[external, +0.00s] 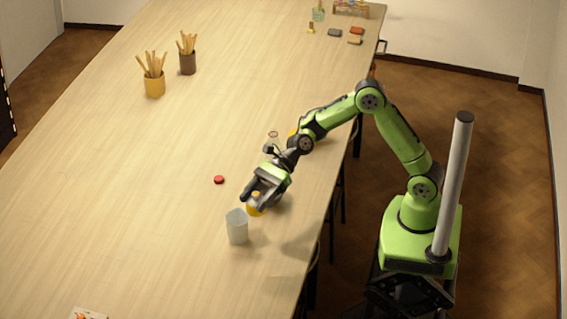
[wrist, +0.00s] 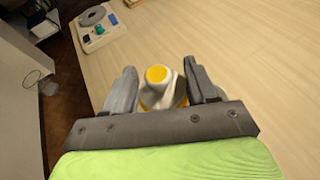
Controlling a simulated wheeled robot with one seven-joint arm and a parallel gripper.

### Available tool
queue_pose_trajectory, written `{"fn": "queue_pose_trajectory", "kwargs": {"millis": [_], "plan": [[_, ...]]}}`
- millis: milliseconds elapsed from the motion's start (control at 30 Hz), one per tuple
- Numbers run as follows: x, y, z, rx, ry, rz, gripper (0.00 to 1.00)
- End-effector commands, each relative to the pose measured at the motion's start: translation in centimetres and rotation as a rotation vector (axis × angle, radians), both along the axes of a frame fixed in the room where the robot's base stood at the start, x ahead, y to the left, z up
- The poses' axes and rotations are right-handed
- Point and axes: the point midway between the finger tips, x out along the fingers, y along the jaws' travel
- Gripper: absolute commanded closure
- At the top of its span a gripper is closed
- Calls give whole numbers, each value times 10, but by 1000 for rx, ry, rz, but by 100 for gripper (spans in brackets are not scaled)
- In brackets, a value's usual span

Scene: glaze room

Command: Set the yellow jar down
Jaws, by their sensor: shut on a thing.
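The yellow jar (external: 256,209) is in my gripper (external: 257,194), low over the table and just behind a pale cup. In the wrist view the jar (wrist: 157,74) shows a yellow round top with a whitish part around it, between the two grey fingers of my gripper (wrist: 160,77). The fingers are shut on it. The jar looks close to upright. My gripper hides much of it in the external view, and I cannot tell whether its base touches the table.
The pale cup (external: 237,228) stands very near the jar. A small red disc (external: 219,180) lies to the left. Yellow (external: 154,86) and brown (external: 187,63) pots of sticks stand farther back. A device with a grey disc (wrist: 92,16) shows in the wrist view. The table's left side is mostly clear.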

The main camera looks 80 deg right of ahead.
Motion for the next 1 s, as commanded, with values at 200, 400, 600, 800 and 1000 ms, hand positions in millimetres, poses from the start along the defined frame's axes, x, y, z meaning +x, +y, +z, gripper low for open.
{"fn": "queue_pose_trajectory", "kwargs": {"millis": [200,400,600,800,1000], "plan": [[-15,56,7,2,-3,40,84],[-25,84,11,1,-3,58,84],[-33,103,14,1,-1,72,84],[-34,106,-3,0,3,72,84],[-35,106,-27,0,3,75,84]]}}
